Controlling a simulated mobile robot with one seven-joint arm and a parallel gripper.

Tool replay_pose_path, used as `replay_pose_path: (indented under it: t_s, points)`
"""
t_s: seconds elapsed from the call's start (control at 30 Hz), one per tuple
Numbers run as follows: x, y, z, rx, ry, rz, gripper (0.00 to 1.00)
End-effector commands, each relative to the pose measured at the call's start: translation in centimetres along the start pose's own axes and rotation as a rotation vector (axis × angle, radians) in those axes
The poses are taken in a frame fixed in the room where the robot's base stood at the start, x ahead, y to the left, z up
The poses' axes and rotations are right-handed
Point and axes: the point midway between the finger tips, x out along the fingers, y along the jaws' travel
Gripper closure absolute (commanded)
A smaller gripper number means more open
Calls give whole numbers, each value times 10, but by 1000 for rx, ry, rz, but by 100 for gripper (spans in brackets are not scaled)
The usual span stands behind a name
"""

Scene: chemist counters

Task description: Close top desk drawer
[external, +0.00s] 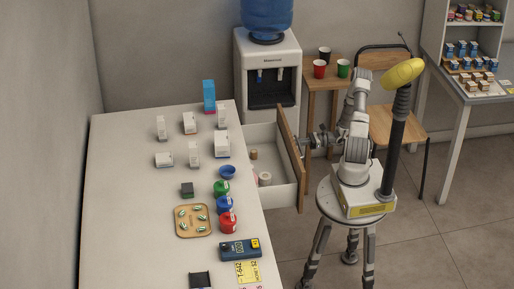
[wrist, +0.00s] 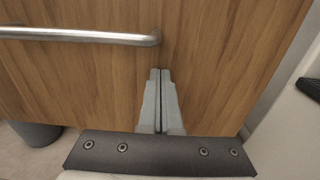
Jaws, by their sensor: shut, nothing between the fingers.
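The top desk drawer (external: 270,174) is pulled open from the right side of the white desk, with a few small items inside. Its wooden front (external: 291,158) faces my arm. In the wrist view the wooden drawer front (wrist: 80,85) fills most of the picture, with a metal bar handle (wrist: 85,36) at the upper left. My gripper (wrist: 160,72) is shut and empty. Its fingertips point at the wood, right of and below the handle's end; whether they touch it I cannot tell. In the external view my gripper (external: 306,148) is beside the outer face of the drawer front.
The white desk (external: 130,200) holds boxes, jars, a tray and a blue device. A water dispenser (external: 268,75) stands behind the drawer. A small wooden table (external: 318,85) with cups and a chair (external: 395,125) stand behind my arm. Floor at the lower right is clear.

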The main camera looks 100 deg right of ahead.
Motion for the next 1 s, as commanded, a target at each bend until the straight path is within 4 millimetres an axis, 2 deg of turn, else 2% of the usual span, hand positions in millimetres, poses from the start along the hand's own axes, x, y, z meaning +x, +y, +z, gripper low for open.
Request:
replay_pose_path:
  t_s: [0.6,0.8,1.0]
  points:
    - [160,2,2,0,-1,7,100]
    - [197,1,1,-1,-2,4,100]
    - [218,1,1,0,-1,3,100]
